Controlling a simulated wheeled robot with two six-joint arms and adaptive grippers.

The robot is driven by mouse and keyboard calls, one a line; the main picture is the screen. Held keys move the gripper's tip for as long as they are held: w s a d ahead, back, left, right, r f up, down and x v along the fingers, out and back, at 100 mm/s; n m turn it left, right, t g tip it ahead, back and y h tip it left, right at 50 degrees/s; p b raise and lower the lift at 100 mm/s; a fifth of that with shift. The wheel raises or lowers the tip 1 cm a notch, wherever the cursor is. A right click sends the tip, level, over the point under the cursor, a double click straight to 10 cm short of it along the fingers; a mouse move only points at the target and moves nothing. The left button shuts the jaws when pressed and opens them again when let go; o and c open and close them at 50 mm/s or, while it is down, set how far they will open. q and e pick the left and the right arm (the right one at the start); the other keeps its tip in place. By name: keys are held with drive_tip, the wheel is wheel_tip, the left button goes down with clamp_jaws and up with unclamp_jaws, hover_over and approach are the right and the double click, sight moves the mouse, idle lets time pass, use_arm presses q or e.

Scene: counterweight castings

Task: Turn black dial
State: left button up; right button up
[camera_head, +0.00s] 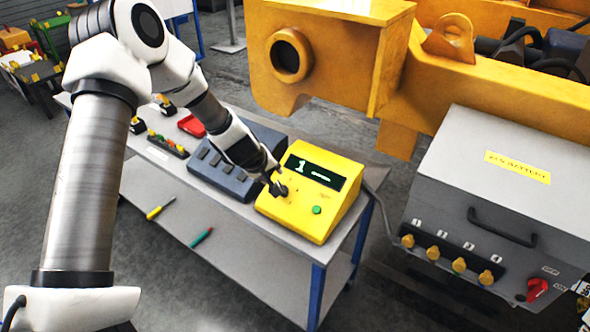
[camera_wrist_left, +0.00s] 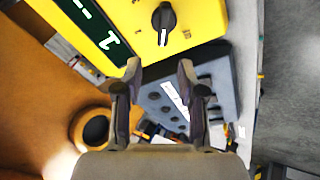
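The black dial (camera_head: 279,189) sits on the sloped face of a yellow box (camera_head: 318,221), left of its green button and below a dark display reading 1. In the left wrist view, the dial (camera_wrist_left: 163,17) has a white pointer line and lies beyond the fingertips, with a visible gap to them. My left gripper (camera_head: 268,178) reaches in from the upper left, close to the dial in the head view. In the left wrist view its two fingers (camera_wrist_left: 160,76) are apart with nothing between them. My right gripper is not in view.
The yellow box stands on a grey table (camera_head: 222,180) beside a dark grey unit (camera_head: 233,165). A red item (camera_head: 191,126) lies farther left. A large yellow machine frame (camera_head: 325,55) rises behind, and a grey case (camera_head: 499,195) with knobs stands at right.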

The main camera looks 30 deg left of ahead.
sight(277, 181)
use_arm(q)
drive_tip(key=f, duration=0.1)
drive_tip(key=b, duration=0.1)
drive_tip(key=f, duration=0.1)
drive_tip(key=shift+w+a+f, duration=0.15)
drive_tip(key=shift+w+f, duration=0.1)
drive_tip(key=shift+f, duration=0.1)
drive_tip(key=x, duration=0.2)
drive_tip(key=b+x, duration=0.1)
drive_tip(key=x, duration=0.2)
drive_tip(key=shift+w+b, duration=0.3)
drive_tip(key=shift+w, duration=0.25)
drive_tip(key=shift+s+r, duration=0.2)
drive_tip(key=shift+s, duration=0.25)
drive_tip(key=c, duration=0.3)
drive_tip(key=shift+f, duration=0.1)
clamp_jaws()
